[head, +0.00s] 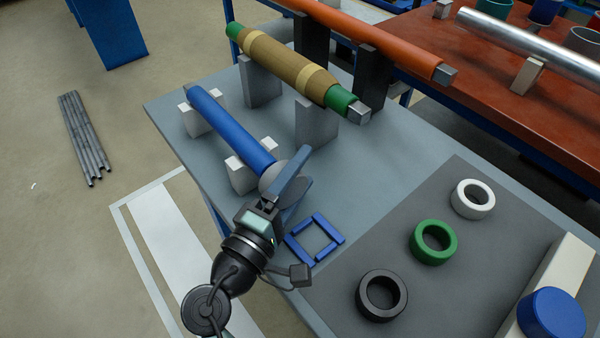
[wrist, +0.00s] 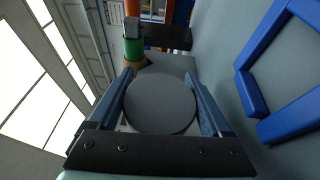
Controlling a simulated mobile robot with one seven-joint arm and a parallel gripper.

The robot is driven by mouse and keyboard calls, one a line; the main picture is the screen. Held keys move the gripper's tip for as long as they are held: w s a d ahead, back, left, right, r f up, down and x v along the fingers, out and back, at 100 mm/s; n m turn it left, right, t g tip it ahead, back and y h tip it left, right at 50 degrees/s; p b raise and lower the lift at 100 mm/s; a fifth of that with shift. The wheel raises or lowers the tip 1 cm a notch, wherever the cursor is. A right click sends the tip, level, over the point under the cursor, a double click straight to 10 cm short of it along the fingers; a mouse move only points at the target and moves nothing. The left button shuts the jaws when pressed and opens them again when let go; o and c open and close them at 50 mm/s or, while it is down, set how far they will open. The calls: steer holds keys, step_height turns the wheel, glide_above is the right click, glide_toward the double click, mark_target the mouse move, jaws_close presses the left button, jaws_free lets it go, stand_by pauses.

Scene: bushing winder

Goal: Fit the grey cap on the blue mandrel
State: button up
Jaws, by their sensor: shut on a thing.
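The blue mandrel (head: 230,127) lies level on two white blocks on the grey table. My gripper (head: 291,181) is at its near right end. The grey cap (head: 268,177) is between my fingers at that end, partly hidden behind a finger in the head view. In the wrist view the grey cap (wrist: 160,104) shows as a round grey face with a finger of my gripper (wrist: 160,100) on each side. The cap hides the mandrel in the wrist view. I cannot tell whether the cap is seated on the mandrel or only against its end.
A blue square frame (head: 315,239) lies on the table right of my gripper. Black (head: 382,296), green (head: 433,242) and white (head: 472,199) rings sit on a dark mat. A brown wrapped roll with green ends (head: 285,65) rests on grey supports behind the mandrel.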

mark_target(283, 161)
steer(key=shift+w+a+b, duration=0.35)
steer(key=shift+w+a, duration=0.45)
steer(key=shift+w, duration=0.25)
steer(key=shift+w+a, duration=0.45)
steer(key=shift+w, duration=0.2)
stand_by(0.7)
steer(key=o, duration=1.3)
steer(key=shift+o, duration=0.2)
steer(key=r+v, duration=0.1)
steer(key=v, duration=1.2)
steer(key=shift+f+p, duration=0.35)
steer(key=shift+f, duration=0.05)
